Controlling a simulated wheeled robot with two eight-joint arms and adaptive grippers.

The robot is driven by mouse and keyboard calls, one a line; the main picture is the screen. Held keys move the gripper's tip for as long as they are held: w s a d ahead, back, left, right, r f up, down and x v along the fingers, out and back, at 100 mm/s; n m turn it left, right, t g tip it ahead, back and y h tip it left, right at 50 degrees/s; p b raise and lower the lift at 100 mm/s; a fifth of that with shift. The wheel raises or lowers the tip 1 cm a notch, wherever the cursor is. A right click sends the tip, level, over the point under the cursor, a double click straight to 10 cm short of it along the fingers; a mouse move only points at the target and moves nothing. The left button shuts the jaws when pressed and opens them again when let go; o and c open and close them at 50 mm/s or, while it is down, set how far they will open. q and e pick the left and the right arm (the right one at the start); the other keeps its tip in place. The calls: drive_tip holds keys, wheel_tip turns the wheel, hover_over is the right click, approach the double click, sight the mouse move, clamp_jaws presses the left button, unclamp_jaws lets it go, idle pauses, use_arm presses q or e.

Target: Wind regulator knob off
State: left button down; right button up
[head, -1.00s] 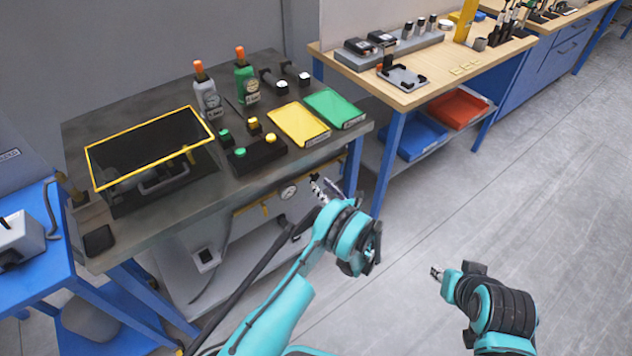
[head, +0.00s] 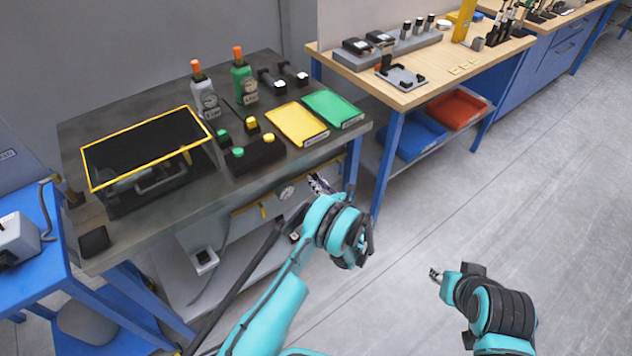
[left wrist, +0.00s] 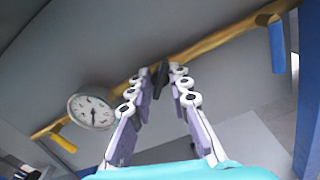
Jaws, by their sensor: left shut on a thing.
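The regulator knob (left wrist: 160,80) is a small dark piece on the yellow pipe under the bench, seen between my left fingertips in the left wrist view. My left gripper (left wrist: 159,84) is shut on it, with pale fingers on both sides. In the head view my left gripper (head: 319,184) is at the bench's front, below the tabletop edge, and hides the knob. A round white gauge (left wrist: 92,112) is left of the fingers; it also shows in the head view (head: 287,192). My right gripper (head: 435,274) is over the floor, away from the bench; its jaws are too small to read.
The yellow pipe (left wrist: 222,37) runs behind the fingers. A yellow handle (left wrist: 63,141) hangs at left and a blue part (left wrist: 277,46) at right. The dark benchtop (head: 205,205) is above. A wooden table (head: 440,88) stands at right; the floor is open there.

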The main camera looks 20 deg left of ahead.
use_arm(q)
drive_tip(key=n, duration=2.6)
drive_tip(key=shift+s+f+n, duration=0.1)
drive_tip(key=shift+f+n, duration=0.05)
drive_tip(key=shift+n, duration=0.25)
idle(0.4)
drive_tip(key=c, duration=1.4)
unclamp_jaws()
